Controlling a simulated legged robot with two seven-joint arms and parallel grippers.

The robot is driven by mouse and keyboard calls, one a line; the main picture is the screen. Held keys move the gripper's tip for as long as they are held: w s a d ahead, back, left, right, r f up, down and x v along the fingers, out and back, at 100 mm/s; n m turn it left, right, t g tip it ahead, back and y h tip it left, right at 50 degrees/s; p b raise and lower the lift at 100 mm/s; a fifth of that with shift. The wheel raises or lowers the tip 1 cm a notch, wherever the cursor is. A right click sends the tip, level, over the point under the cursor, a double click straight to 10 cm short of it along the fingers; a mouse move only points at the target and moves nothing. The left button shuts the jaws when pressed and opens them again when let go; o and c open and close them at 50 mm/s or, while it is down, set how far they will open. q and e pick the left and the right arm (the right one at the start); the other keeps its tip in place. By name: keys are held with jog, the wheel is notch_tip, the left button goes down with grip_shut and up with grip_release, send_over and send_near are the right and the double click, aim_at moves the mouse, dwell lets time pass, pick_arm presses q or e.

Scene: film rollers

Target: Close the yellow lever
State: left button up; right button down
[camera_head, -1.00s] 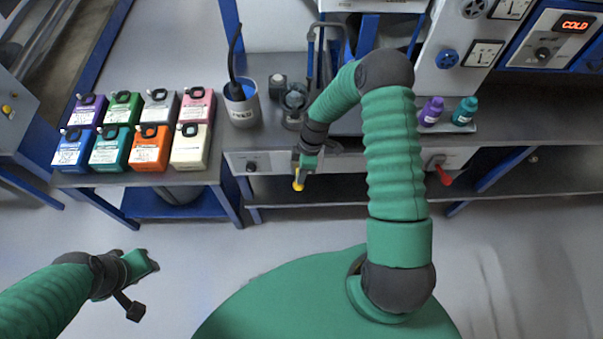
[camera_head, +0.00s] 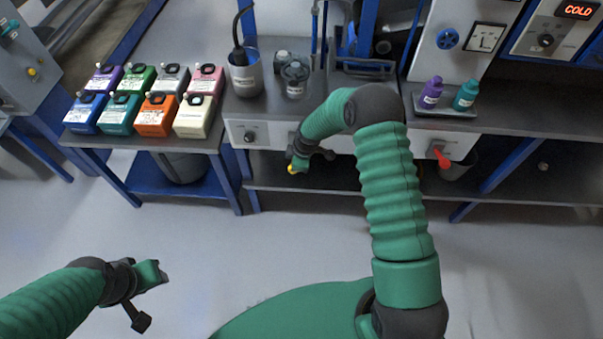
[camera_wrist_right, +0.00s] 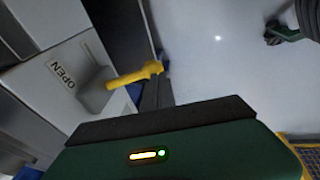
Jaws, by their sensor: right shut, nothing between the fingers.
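The yellow lever (camera_wrist_right: 136,75) sticks out from a pale panel in the right wrist view, beside an "OPEN" label (camera_wrist_right: 62,73). In the head view only its yellow tip (camera_head: 291,169) shows, below the counter's front; my right gripper hides the rest. My right gripper (camera_head: 300,163) is shut and empty, close to the lever. I cannot tell whether they touch. In the right wrist view its green and black body (camera_wrist_right: 165,140) fills the bottom, below the lever. My left gripper (camera_head: 152,274) hangs over the floor at the lower left, away from everything; its jaws are unclear.
A red lever (camera_head: 441,158) sits on the same panel to the right. Purple (camera_head: 431,93) and teal (camera_head: 466,96) bottles, a metal cup (camera_head: 245,75) and glassware (camera_head: 295,78) stand on the counter. Several coloured containers fill the left table. The floor in front is clear.

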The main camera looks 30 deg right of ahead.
jog(key=shift+s+a+f+b, duration=0.15)
jog(key=shift+f+b, duration=0.2)
jog(key=shift+f, duration=0.5)
jog(key=shift+s+a+f+b, duration=0.15)
jog(key=shift+f+b, duration=0.2)
jog(key=shift+f, duration=0.5)
